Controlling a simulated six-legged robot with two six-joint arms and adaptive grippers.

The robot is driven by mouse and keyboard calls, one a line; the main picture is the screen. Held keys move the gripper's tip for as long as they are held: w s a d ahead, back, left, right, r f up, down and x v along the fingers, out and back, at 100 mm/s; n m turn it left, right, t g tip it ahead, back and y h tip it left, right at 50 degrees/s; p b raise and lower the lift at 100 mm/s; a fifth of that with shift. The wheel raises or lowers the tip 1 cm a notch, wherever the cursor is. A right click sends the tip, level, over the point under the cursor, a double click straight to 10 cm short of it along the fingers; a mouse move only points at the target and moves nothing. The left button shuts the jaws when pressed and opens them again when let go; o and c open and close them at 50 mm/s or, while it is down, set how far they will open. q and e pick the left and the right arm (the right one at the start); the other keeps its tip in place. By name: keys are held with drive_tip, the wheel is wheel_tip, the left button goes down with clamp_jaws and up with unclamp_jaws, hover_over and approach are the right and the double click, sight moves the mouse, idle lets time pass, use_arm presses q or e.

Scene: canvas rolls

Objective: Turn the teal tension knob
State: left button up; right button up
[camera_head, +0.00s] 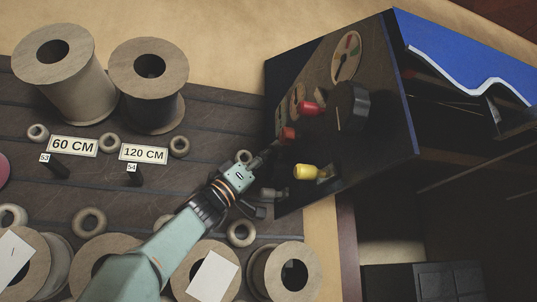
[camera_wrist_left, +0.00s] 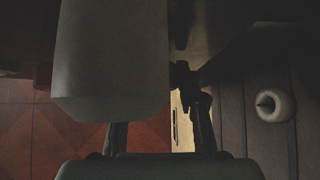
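The dark control box (camera_head: 318,140) stands right of centre in the head view, its face turned toward my left arm. I cannot make out a teal knob on that face. My left gripper (camera_head: 272,172) is open at the lower left of the face, its fingers spread apart. It is close to the face, but I cannot tell whether it touches. In the left wrist view, a large grey blunt-ended shape (camera_wrist_left: 110,60) covers much of the upper left, in front of one finger. My right gripper is not in view.
The box face carries a red knob (camera_head: 312,108), a yellow knob (camera_head: 306,172), a large black knob (camera_head: 350,106) and a round dial (camera_head: 346,57). Wooden spools (camera_head: 62,70), rings (camera_head: 241,233) and labels (camera_head: 143,154) crowd the dark slatted surface at left.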

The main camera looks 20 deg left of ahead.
use_arm(q)
drive_tip(key=o, duration=0.5)
drive_tip(key=shift+c, duration=0.2)
drive_tip(key=n+t+y+b, duration=0.2)
drive_tip(key=n, duration=0.1)
drive_tip(key=shift+f+n+b, duration=0.25)
drive_tip(key=shift+n+b, duration=0.05)
drive_tip(key=shift+b, duration=0.1)
drive_tip(key=n+t+y+b, duration=0.1)
drive_tip(key=n+t+y, duration=0.1)
drive_tip(key=n+y, duration=0.1)
drive_tip(key=shift+d+r+n+b, duration=0.1)
drive_tip(key=shift+n+b, duration=0.3)
drive_tip(key=shift+n+t+y+b, duration=0.6)
drive_tip(key=shift+n+t+y, duration=0.2)
drive_tip(key=shift+n+y, duration=1.2)
drive_tip(key=shift+r+n+y, duration=0.1)
drive_tip(key=shift+n+y, duration=0.3)
drive_tip(key=shift+n, duration=0.3)
drive_tip(key=shift+n+y, duration=0.5)
drive_tip(key=shift+n+y, duration=0.7)
drive_tip(key=shift+n, duration=0.2)
